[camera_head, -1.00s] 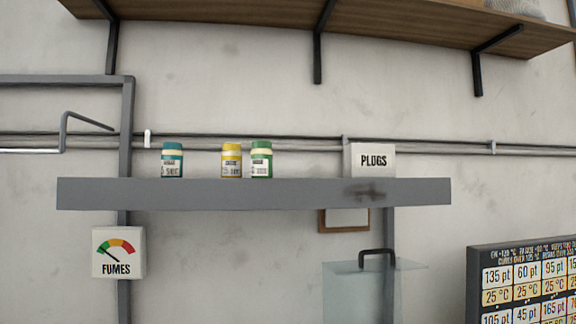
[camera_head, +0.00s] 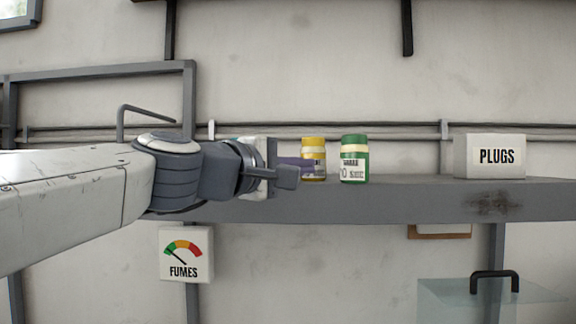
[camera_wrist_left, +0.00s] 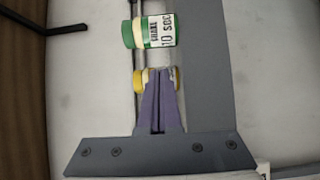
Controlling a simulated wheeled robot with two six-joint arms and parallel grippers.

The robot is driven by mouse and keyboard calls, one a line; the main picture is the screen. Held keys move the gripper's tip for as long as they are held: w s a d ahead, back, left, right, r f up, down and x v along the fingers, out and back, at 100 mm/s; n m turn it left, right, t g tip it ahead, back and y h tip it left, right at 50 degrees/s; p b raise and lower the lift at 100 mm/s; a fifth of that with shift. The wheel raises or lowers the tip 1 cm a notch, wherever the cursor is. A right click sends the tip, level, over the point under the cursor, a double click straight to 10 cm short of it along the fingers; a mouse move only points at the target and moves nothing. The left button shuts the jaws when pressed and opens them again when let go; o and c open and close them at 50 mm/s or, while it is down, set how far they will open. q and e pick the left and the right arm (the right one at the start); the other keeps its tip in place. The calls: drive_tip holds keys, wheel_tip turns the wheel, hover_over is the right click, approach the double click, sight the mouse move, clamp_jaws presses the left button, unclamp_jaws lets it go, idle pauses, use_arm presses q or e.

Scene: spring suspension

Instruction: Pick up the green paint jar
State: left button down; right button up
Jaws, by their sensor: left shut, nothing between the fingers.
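The green paint jar (camera_head: 354,160) stands upright on the grey shelf (camera_head: 400,200) in the head view, right of a yellow jar (camera_head: 314,150). In the left wrist view, which is turned sideways, the green jar (camera_wrist_left: 150,31) is at the top, beyond my fingertips. My left gripper (camera_head: 303,165) is shut and empty. It points right and overlaps the yellow jar in the head view. In the wrist view its purple fingers (camera_wrist_left: 158,78) partly cover the yellow jar (camera_wrist_left: 139,80); whether they touch it I cannot tell. My right gripper is not in view.
Pipes run along the wall behind. A FUMES gauge (camera_head: 186,255) hangs below the shelf. My arm hides the shelf's left part.

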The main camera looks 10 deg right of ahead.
sight(341, 166)
use_arm(q)
drive_tip(key=p+x, duration=0.2)
drive_tip(key=x, duration=0.5)
drive_tip(key=shift+w+d, duration=0.1)
drive_tip(key=shift+s+d, duration=0.7)
drive_tip(key=shift+d, duration=0.15)
drive_tip(key=shift+a, duration=0.1)
